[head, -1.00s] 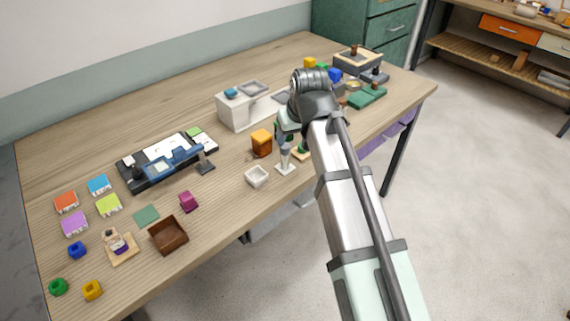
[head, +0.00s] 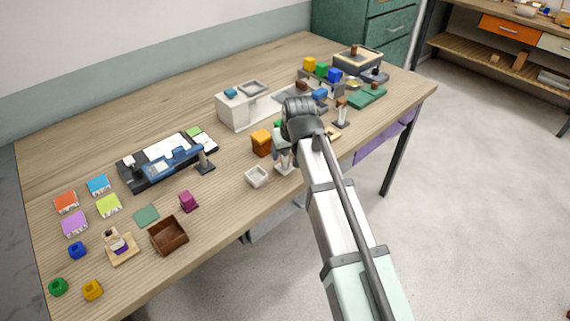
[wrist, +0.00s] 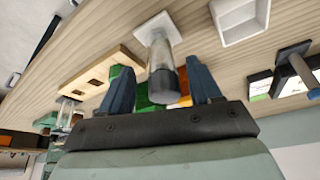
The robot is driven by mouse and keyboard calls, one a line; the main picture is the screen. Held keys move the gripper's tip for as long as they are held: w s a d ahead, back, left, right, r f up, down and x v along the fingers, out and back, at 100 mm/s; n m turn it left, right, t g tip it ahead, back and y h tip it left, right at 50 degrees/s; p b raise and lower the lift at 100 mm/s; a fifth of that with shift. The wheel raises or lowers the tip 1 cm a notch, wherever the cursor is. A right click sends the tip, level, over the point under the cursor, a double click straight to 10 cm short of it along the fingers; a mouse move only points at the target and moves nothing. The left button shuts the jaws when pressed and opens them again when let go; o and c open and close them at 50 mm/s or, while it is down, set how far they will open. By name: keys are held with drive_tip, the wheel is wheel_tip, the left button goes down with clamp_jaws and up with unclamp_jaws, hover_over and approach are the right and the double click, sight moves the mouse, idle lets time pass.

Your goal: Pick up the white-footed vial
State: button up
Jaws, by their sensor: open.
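The white-footed vial stands at the table's front edge side, with its white foot (head: 283,171) showing just below my gripper (head: 281,145) in the head view. In the wrist view the vial (wrist: 161,52) has a square white foot, a clear body and a dark grey top. There its top shows between the two blue fingers of my gripper (wrist: 159,68), with a gap on each side. My gripper is open and holds nothing. My arm hides part of the vial in the head view, and I cannot tell how deep it sits between the fingers.
A white tray (head: 256,176) stands close by on the left. An orange block (head: 262,142) is just behind. A wooden block with holes (wrist: 98,72) lies on the other side. A dark-footed vial (head: 204,163) stands further left. Another footed vial (head: 341,117) stands to the right.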

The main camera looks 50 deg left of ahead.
drive_tip(key=x, duration=0.3)
drive_tip(key=shift+a+f, duration=0.1)
drive_tip(key=shift+a, duration=0.15)
drive_tip(key=c, duration=1)
